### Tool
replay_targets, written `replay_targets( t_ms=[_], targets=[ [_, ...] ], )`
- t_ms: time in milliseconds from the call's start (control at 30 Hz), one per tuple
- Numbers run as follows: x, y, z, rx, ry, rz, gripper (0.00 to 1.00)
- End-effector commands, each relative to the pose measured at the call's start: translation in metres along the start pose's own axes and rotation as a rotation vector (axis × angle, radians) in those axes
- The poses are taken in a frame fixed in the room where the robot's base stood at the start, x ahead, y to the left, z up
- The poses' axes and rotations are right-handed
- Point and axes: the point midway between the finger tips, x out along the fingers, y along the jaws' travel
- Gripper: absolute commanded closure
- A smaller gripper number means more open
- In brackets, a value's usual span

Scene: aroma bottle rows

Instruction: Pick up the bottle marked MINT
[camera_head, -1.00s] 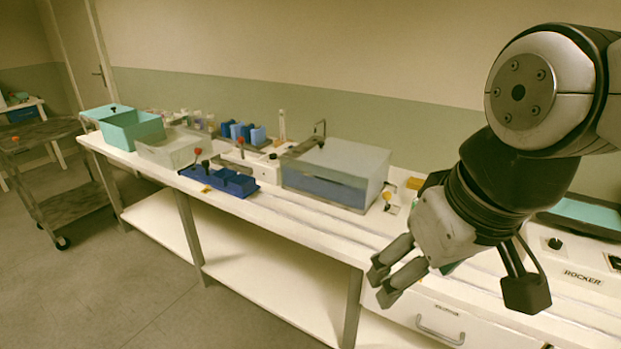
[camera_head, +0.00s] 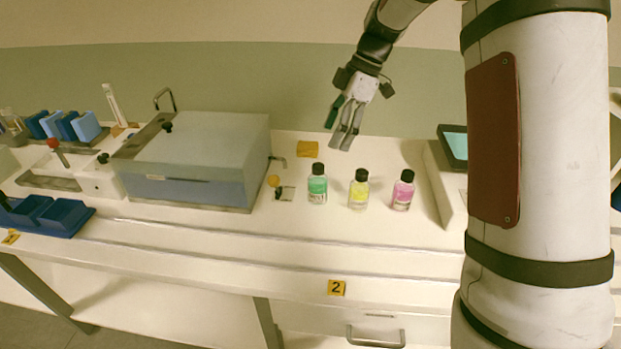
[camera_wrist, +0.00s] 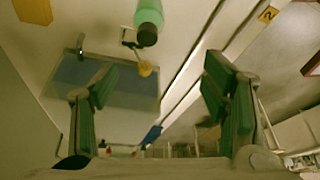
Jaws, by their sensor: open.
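Three bottles with black caps stand upright in a row on the white bench: a green bottle (camera_head: 317,186), a yellow bottle (camera_head: 358,191) and a pink bottle (camera_head: 402,192). Their label text is too small to read, so I cannot tell by text which is marked MINT. My gripper (camera_head: 345,133) is open and empty, above and behind the row, near the back wall. In the wrist view, a green bottle (camera_wrist: 148,20) shows at the top, beyond my open fingers (camera_wrist: 165,95) and not between them.
A grey box-like device (camera_head: 200,165) stands left of the bottles. A yellow block (camera_head: 308,149) lies behind the green bottle. A white device (camera_head: 449,180) stands to the right, partly hidden by my arm. The bench in front of the bottles is clear.

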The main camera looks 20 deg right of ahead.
Motion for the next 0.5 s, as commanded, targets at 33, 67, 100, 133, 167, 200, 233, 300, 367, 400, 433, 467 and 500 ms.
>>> replay_targets(
  t_ms=[33, 67, 100, 133, 167, 200, 233, 300, 367, 400, 433, 467, 500],
  targets=[
    [0.008, 0.008, 0.005, -0.026, 0.007, -0.006, 0.32],
    [0.011, 0.011, 0.007, -0.042, 0.011, -0.008, 0.32],
    [0.013, 0.014, 0.008, -0.058, 0.015, -0.009, 0.32],
    [0.016, 0.015, 0.009, -0.067, 0.017, -0.011, 0.32],
    [0.019, 0.016, 0.01, -0.073, 0.018, -0.012, 0.32],
    [0.022, 0.017, 0.01, -0.079, 0.02, -0.014, 0.32],
    [0.026, 0.017, 0.01, -0.082, 0.02, -0.015, 0.32],
    [0.036, 0.017, 0.009, -0.083, 0.021, -0.015, 0.32],
    [0.048, 0.015, 0.009, -0.081, 0.021, -0.017, 0.32],
    [0.057, 0.016, 0.009, -0.083, 0.02, -0.017, 0.32],
    [0.062, 0.015, 0.008, -0.083, 0.02, -0.017, 0.32],
    [0.068, 0.016, 0.009, -0.082, 0.02, -0.016, 0.32],
    [0.075, 0.015, 0.009, -0.081, 0.02, -0.016, 0.32]
  ],
)
